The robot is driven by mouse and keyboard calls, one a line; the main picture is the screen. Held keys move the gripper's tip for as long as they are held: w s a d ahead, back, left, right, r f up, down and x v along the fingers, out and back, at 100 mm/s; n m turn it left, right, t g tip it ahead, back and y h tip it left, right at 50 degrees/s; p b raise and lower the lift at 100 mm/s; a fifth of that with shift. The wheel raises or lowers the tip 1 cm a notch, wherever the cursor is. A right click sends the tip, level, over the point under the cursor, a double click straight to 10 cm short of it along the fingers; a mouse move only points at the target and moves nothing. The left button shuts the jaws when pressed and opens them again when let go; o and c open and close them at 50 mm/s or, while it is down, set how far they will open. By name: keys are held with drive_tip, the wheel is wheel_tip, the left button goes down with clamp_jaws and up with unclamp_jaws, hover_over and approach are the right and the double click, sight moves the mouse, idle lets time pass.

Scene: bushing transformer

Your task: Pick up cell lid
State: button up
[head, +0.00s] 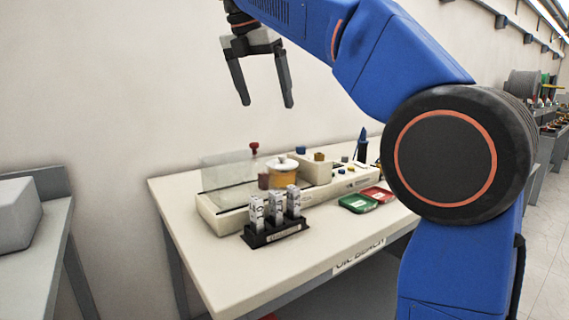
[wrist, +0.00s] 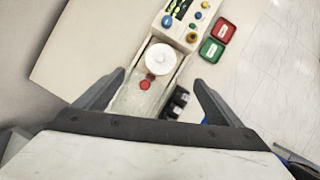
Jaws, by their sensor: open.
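A round white lid (head: 283,163) sits on an amber cell (head: 280,180) on the long cream tester on the bench. In the wrist view the lid (wrist: 158,58) shows from above as a white disc with a small raised centre. My gripper (head: 268,104) is open and empty, pointing down, high above the bench and apart from the lid. In the wrist view the lid lies beyond and between the spread fingers of my gripper (wrist: 159,78).
A clear panel (head: 225,172) and a red knob (head: 254,146) stand left of the cell. A black rack (head: 275,234) with several vials is in front. Green tray (head: 358,203) and red tray (head: 378,194) lie right. The bench's front left (head: 220,265) is bare.

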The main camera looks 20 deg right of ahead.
hover_over(281, 156)
drive_tip(key=s+a, duration=0.2)
drive_tip(key=f, duration=1)
drive_tip(key=shift+w, duration=0.2)
drive_tip(key=shift+s+x, duration=0.15)
drive_tip(key=shift+x, duration=1.35)
drive_tip(key=shift+s+x, duration=0.1)
drive_tip(key=shift+x, duration=1.4)
drive_tip(key=shift+f, duration=0.1)
drive_tip(key=shift+c, duration=0.5)
drive_tip(key=c, duration=1)
